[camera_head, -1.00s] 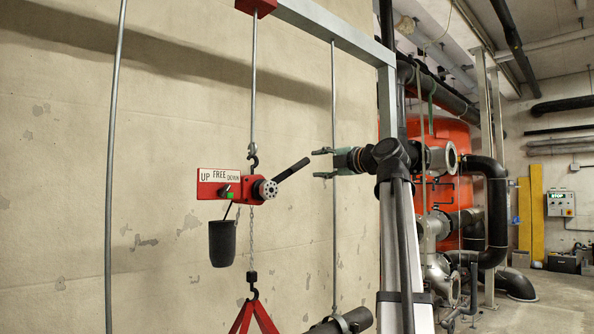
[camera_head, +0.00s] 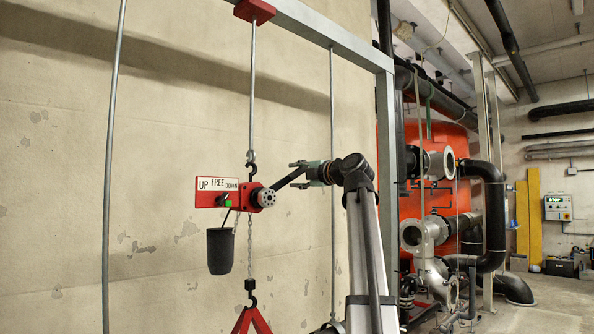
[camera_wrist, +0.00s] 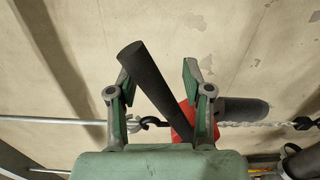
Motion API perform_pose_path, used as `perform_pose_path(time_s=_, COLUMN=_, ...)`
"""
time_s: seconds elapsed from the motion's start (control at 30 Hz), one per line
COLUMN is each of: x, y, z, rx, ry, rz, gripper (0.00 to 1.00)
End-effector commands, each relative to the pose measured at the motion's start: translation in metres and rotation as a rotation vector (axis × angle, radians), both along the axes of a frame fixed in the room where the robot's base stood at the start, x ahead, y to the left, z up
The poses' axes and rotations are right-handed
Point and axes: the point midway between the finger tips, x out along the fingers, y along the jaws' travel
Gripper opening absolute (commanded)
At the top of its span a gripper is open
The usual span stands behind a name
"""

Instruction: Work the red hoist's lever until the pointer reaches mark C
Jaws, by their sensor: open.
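My gripper (camera_head: 297,176) is at the lever's upper end. In the wrist view the lever (camera_wrist: 152,84) stands between my two open fingers (camera_wrist: 156,92), with a visible gap on each side. The red hoist body (camera_wrist: 183,120) is partly hidden behind a finger. I cannot make out a pointer or mark C.
A black bag (camera_head: 221,250) hangs below the hoist, beside the load chain. A red triangular sling (camera_head: 251,321) hangs under the lower hook. Vertical rods and a grey frame (camera_head: 330,28) stand close by. Pipes and a red tank fill the right side.

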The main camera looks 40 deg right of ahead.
Motion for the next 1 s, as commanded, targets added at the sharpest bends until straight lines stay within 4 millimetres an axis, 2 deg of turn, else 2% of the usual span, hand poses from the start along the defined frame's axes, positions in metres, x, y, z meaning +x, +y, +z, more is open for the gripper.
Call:
perform_pose_path(time_s=0.3, x=-0.001, y=-0.011, z=-0.03, rx=0.106, ry=0.008, rz=-0.001, gripper=0.5)
perform_pose_path(time_s=0.63, x=-0.001, y=-0.014, z=-0.062, rx=0.211, ry=0.015, rz=-0.001, gripper=0.5)
perform_pose_path(time_s=1.0, x=-0.002, y=-0.01, z=-0.098, rx=0.331, ry=0.023, rz=-0.001, gripper=0.5)
